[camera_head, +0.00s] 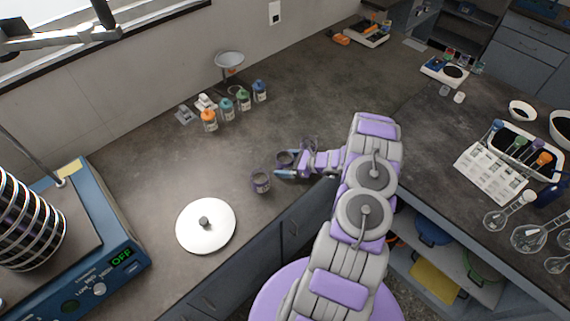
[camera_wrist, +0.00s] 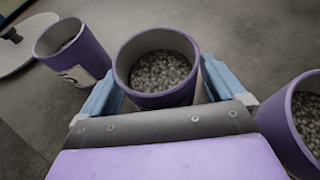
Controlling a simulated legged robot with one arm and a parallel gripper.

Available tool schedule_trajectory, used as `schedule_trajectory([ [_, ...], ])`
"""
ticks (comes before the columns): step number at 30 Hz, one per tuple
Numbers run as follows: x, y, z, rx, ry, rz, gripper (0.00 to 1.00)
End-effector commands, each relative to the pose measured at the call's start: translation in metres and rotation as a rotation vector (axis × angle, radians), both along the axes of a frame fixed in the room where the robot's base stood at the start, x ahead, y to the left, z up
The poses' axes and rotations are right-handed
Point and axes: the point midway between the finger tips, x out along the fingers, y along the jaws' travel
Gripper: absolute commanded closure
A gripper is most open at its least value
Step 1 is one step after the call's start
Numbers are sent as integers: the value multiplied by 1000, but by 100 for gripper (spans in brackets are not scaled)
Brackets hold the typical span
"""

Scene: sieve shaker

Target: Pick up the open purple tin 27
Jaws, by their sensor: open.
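Three open purple tins stand on the dark counter. In the head view this tin (camera_head: 285,157) is at my gripper (camera_head: 286,165). A second tin (camera_wrist: 88,58) with a white label stands to the left, also in the head view (camera_head: 261,182). A third (camera_wrist: 285,128), with grains inside, is close by the right finger. I cannot read which is 27.
A white round lid (camera_head: 190,232) with a dark knob lies left of the tins. Several small bottles (camera_head: 227,110) stand behind. The counter between is clear; its front edge is near my gripper.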

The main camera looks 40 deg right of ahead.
Motion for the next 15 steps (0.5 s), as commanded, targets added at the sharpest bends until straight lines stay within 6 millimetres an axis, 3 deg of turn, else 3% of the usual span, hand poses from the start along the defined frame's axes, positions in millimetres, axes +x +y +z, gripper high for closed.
schedule_trajectory([
  [2,0,-1,0,1,0,0,4],
  [15,0,-4,-2,4,1,-1,46],
])
